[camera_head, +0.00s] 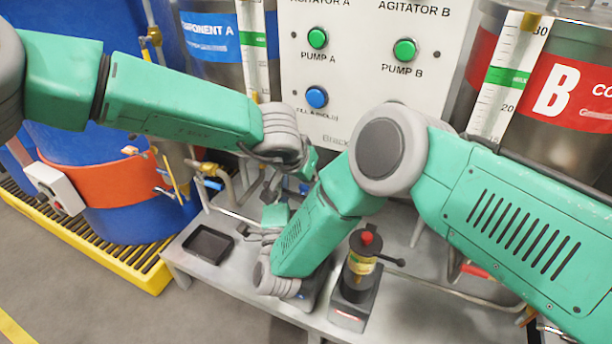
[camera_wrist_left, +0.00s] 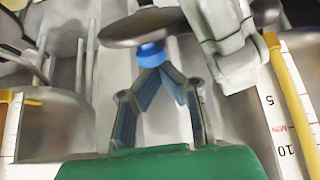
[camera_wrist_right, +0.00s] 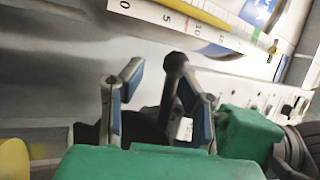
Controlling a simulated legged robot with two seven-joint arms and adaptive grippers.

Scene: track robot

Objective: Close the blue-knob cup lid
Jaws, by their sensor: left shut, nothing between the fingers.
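The blue knob (camera_wrist_left: 150,55) sits on a dark round lid (camera_wrist_left: 140,27) in the left wrist view. The lid stands tilted out from its cup. My left gripper (camera_wrist_left: 160,72) is shut and empty, with its fingertips right at the knob; I cannot tell whether they touch it. My right gripper (camera_wrist_right: 160,84) is open, with a dark round-ended handle (camera_wrist_right: 174,66) showing between or just beyond its fingers. Whether it touches them is unclear. In the head view my right forearm hides the blue-knob cup.
A red-knob cup (camera_head: 361,262) stands on a dark base (camera_head: 351,305) right of my right forearm. A black tray (camera_head: 208,244) lies at the left of the grey bench (camera_head: 240,268). A panel with green and blue buttons (camera_head: 370,75) rises behind. Thin pipes and taps crowd the left.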

